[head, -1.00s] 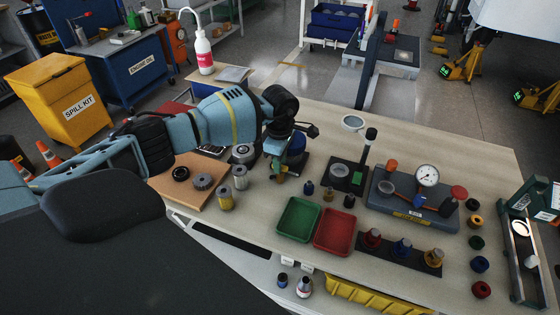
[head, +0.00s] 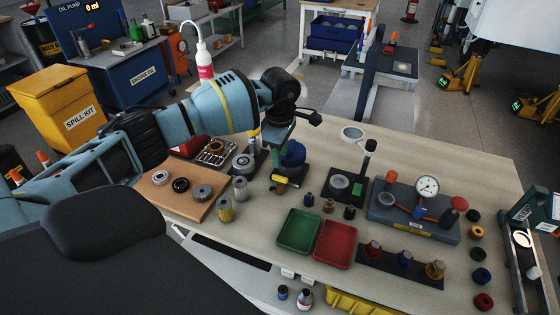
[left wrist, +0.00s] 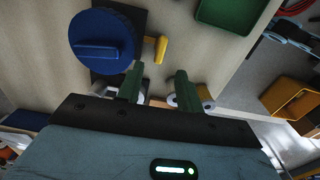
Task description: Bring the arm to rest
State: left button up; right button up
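My left arm reaches in from the left of the head view, with its left gripper (head: 273,137) above the workbench (head: 235,257). The gripper's green fingers are partly hidden by the wrist. In the left wrist view the two fingers of the left gripper (left wrist: 160,88) stand apart, with nothing held between them. A blue round fixture (head: 293,154) with a yellow handle (head: 284,181) is just beside and below the gripper; the fixture also shows in the left wrist view (left wrist: 101,35). My right gripper is not in view.
A tan board (head: 167,203) with round metal parts lies left of the gripper. Green (head: 298,230) and red (head: 335,244) trays lie in front. A dial gauge (head: 427,187) stands on a grey base at the right. A white bottle (head: 204,60) stands behind the arm.

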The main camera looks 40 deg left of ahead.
pick_arm(q)
jog(key=shift+r, duration=0.1)
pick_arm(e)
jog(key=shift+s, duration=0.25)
